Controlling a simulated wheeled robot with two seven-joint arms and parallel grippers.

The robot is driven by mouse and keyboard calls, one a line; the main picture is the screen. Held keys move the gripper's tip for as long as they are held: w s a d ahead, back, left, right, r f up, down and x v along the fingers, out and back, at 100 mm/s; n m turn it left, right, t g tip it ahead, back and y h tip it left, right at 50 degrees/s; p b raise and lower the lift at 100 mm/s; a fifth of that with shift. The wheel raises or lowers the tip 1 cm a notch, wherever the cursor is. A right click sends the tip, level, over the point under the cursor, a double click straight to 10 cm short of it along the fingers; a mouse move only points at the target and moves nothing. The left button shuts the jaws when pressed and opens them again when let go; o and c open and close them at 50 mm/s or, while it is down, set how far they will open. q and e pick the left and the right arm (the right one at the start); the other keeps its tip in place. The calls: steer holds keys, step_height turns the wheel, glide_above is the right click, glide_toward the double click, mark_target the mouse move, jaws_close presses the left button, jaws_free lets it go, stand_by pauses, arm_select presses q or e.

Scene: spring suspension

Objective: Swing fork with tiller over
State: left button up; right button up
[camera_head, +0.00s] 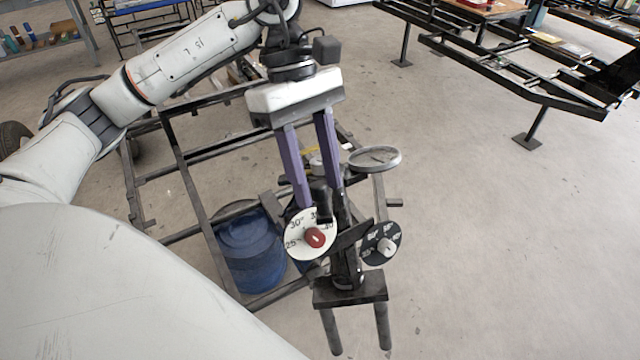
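A dark fork with two grey prongs hangs from a black block (350,290) at the lower middle. Which part is the tiller is not clear. My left gripper (319,195) comes down from above with its two purple fingers apart. Their tips are beside a black upright piece (321,197) behind the white dial; whether they touch it cannot be told. My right gripper is not in view.
A grey metal disc (375,158) stands on a bar right of my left gripper. A dark metal frame (183,165) and a blue drum (250,255) are behind and left. Black racks (510,75) stand at the back right. The floor at right is clear.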

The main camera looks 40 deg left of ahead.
arm_select(q)
steer(key=shift+x, duration=1)
steer(key=shift+c, duration=0.5)
jaws_close()
steer(key=shift+w, duration=0.1)
